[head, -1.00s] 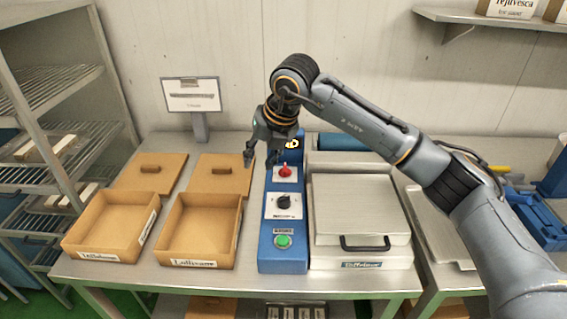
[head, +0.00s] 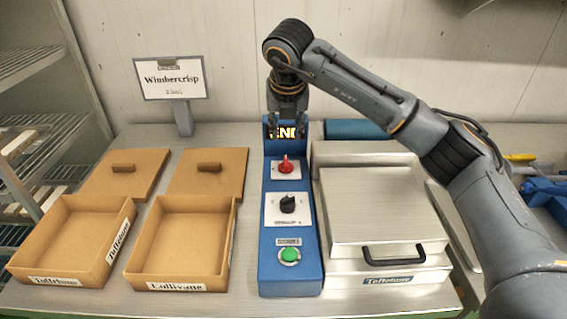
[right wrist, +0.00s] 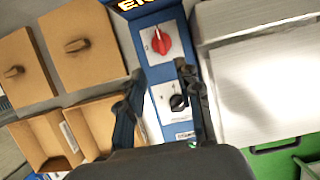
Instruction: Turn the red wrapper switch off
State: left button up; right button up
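The red wrapper switch (head: 286,165) is a rotary knob on a white plate near the far end of the blue control panel (head: 290,270). It also shows in the right wrist view (right wrist: 160,41), ahead of the fingers. My right gripper (head: 287,126) hangs over the far end of the panel, behind the red knob and in front of the lit display (head: 293,132). In the right wrist view its two fingers (right wrist: 161,74) are spread apart with nothing between them, and do not touch the knob. My left gripper is not in view.
A black knob (head: 288,204) and a green button (head: 289,255) sit nearer on the panel. A steel lidded box (head: 385,210) stands right of it. Open cardboard boxes (head: 180,245) and lids (head: 208,172) lie left. A Wimbercrisp sign (head: 172,80) stands behind.

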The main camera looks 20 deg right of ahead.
aim_at(286, 161)
jog(key=p+x, duration=0.3)
jog(key=x, duration=1)
jog(key=shift+d+f, duration=0.1)
grip_shut()
